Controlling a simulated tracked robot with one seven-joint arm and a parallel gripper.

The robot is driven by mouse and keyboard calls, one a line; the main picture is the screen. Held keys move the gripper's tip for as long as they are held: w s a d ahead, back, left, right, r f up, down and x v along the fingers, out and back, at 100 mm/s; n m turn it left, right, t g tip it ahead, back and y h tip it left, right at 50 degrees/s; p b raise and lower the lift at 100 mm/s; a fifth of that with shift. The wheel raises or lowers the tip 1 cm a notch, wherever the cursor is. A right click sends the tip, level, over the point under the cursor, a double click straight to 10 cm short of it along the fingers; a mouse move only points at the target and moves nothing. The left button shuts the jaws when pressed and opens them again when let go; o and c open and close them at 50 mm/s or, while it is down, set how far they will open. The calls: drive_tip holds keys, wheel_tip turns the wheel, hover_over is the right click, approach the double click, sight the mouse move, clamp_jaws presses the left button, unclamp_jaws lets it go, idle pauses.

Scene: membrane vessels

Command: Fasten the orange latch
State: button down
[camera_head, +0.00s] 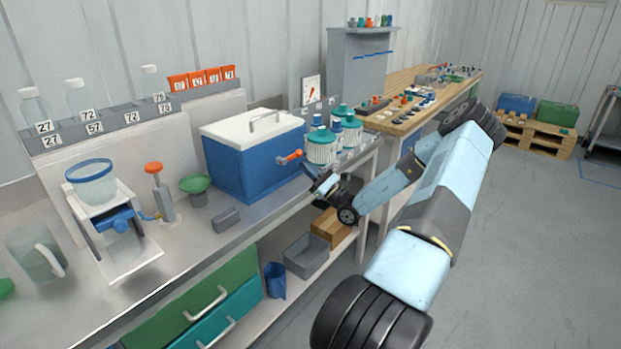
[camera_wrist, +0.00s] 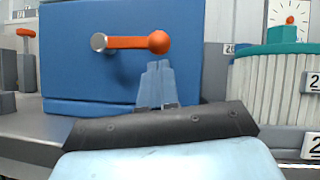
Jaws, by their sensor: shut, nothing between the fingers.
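The orange latch (camera_head: 289,157) is on the front of a blue box (camera_head: 258,167) with a white lid (camera_head: 252,127) and a grey handle. In the wrist view the latch (camera_wrist: 130,42) lies nearly level, from a grey pivot (camera_wrist: 98,42) at left to a round orange knob (camera_wrist: 159,42) at right. My gripper (camera_wrist: 157,66) is shut and empty. Its fingertips are just below the knob in the wrist picture; I cannot tell whether they touch it. In the head view my gripper (camera_head: 314,176) is at the box's front right. The lid looks closed.
White ribbed vessels with teal caps (camera_head: 321,147) stand close to the right of the box. A small grey block (camera_head: 226,219), a green funnel (camera_head: 195,184) and an orange-topped pump (camera_head: 159,192) are to its left. The bench in front of the box is mostly clear.

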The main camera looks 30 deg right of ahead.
drive_tip(key=shift+a+r, duration=0.1)
drive_tip(key=shift+r, duration=0.2)
drive_tip(key=shift+a, duration=0.25)
drive_tip(key=shift+d+r, duration=0.1)
drive_tip(key=shift+d, duration=0.25)
drive_tip(key=shift+r+n+g+y, duration=0.2)
drive_tip(key=shift+n+g+y, duration=0.1)
drive_tip(key=shift+n+y, duration=0.3)
